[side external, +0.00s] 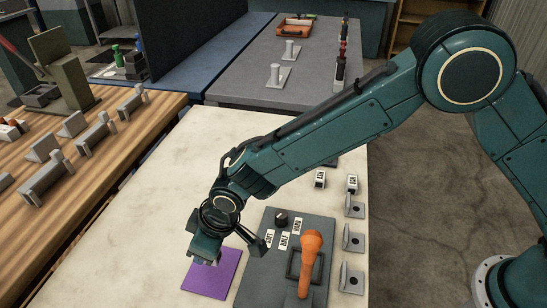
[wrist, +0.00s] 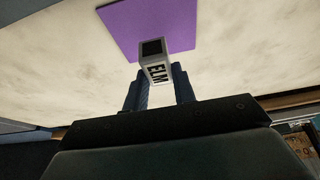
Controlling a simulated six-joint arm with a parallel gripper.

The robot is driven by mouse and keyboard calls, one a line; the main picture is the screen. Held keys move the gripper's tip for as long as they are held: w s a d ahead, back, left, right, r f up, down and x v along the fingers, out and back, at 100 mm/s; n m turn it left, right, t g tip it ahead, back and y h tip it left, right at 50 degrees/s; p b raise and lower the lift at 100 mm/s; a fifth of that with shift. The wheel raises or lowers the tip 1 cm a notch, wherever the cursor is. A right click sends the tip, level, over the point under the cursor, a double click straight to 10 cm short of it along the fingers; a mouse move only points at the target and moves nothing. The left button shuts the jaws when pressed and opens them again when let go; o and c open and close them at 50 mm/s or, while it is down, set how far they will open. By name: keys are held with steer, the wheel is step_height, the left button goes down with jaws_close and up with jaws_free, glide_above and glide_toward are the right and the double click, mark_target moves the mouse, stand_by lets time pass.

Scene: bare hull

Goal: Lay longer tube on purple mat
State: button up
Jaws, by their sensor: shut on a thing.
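My gripper (side external: 210,250) is shut on a white square tube (wrist: 157,72) with a dark end and the label ELM, which shows between the two fingers in the wrist view. In the side view the gripper mostly hides this tube. The purple mat (side external: 222,278) lies on the pale table, below and just right of the gripper. In the wrist view the mat (wrist: 125,22) is behind the tube's dark end. I cannot tell whether the tube touches the mat, nor whether it is the longer one.
Two small white labelled blocks (side external: 320,179) (side external: 352,184) stand at the table's right. A grey panel (side external: 262,284) with a knob, labels and an orange-handled lever (side external: 311,255) is right of the mat. Several grey brackets (side external: 352,240) line the right edge. Left table area is clear.

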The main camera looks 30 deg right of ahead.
steer(key=shift+f, duration=2.1)
steer(key=shift+f, duration=0.1)
steer(key=o, duration=1)
steer(key=shift+o, duration=0.2)
steer(key=shift+v, duration=0.9)
steer(key=v, duration=1)
steer(key=shift+r, duration=0.25)
steer(key=shift+d, duration=0.1)
